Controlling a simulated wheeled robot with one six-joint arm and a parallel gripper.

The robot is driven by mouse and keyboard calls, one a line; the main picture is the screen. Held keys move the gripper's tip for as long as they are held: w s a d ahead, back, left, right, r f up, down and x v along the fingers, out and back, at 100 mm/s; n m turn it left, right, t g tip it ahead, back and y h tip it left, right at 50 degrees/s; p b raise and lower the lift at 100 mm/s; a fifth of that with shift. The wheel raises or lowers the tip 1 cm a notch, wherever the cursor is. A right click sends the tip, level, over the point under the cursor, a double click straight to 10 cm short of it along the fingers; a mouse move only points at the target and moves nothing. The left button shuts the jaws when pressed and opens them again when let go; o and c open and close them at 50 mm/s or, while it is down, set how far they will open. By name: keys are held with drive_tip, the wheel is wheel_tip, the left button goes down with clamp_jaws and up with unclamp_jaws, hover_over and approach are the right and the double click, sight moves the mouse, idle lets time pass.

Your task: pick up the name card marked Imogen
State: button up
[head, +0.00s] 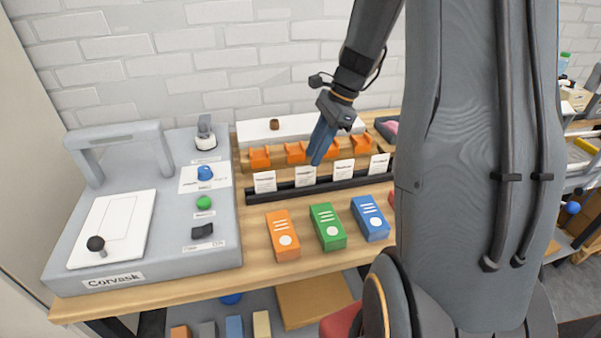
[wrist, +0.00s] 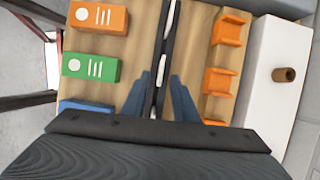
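Several white name cards stand upright in a black rail on the wooden bench. In the head view they are the leftmost card (head: 265,182), the second card (head: 305,177), the third card (head: 343,172) and the rightmost card (head: 380,164). Their print is too small to read, so I cannot tell which is marked Imogen. My gripper (head: 318,160) points down just above and behind the second card. In the wrist view my gripper (wrist: 160,76) is open, its blue fingers on either side of the rail line. A white card edge shows between them; no grip on it is visible.
Orange (head: 283,236), green (head: 328,227) and blue (head: 370,218) boxes stand in front of the black rail (head: 328,187). Orange holders (head: 260,157) stand behind it. A grey machine (head: 150,235) fills the left of the bench. A white block (head: 255,131) lies along the wall.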

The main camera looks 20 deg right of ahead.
sight(306, 172)
drive_tip(key=shift+w+d+f, duration=0.1)
drive_tip(key=shift+w+f, duration=0.1)
drive_tip(key=shift+f, duration=0.4)
drive_tip(key=shift+p+x, duration=0.35)
drive_tip(key=shift+x, duration=0.45)
drive_tip(key=p+x, duration=0.1)
drive_tip(key=x, duration=0.4)
drive_tip(key=shift+c, duration=0.3)
drive_tip(key=shift+r, duration=0.1)
clamp_jaws()
